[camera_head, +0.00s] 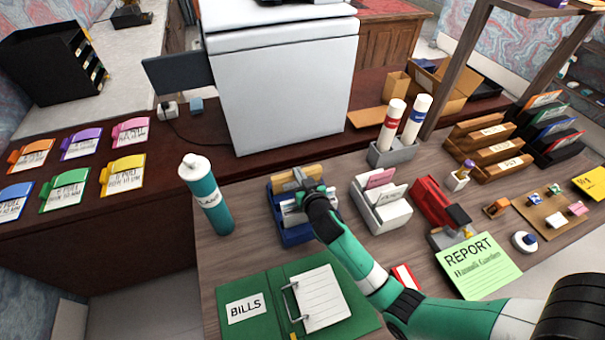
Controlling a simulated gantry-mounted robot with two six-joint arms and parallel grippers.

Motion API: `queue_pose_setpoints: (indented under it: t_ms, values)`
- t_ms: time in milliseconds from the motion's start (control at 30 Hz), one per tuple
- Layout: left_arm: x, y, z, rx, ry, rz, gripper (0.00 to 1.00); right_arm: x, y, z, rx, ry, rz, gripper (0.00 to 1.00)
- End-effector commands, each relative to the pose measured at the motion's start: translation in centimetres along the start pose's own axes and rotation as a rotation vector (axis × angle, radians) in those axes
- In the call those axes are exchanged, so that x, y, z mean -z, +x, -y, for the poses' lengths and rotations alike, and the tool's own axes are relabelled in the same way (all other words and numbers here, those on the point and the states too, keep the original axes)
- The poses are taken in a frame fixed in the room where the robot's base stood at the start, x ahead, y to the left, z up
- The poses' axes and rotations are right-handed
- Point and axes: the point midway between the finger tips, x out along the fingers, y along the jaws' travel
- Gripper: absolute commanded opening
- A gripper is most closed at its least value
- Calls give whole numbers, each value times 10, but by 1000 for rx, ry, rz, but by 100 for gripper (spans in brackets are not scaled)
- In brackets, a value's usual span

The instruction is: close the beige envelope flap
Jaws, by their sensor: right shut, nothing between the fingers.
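A beige envelope (291,184) stands upright in a blue holder (296,237) on the wooden desk. Its flap is too small and too covered for me to tell its position. My right gripper (303,188) is shut and empty, right at the front of the beige envelope, above the holder. I cannot tell whether the fingertips touch the envelope. My right gripper and wrist hide part of the envelope and of the white papers in the holder. My left gripper is not in view.
A teal bottle (207,197) stands left of the holder. A white card tray (382,211) stands to its right. An open green binder (255,307) lies in front. A red stapler-like object (432,200) and a green report (478,264) are farther right. A large white machine (283,88) stands behind.

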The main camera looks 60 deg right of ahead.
Motion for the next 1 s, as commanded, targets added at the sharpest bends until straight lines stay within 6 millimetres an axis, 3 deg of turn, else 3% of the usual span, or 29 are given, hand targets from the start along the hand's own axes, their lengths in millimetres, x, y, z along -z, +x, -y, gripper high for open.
queue_pose_setpoints:
  t_ms: [367,467,800,1000]
  values:
    - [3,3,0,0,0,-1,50,2,-5,0,0,0,1,0]
    - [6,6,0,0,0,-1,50,3,-18,0,1,0,2,0]
    - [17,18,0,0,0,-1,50,3,-95,1,4,-1,0,0]
    - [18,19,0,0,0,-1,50,2,-115,0,1,0,0,0]
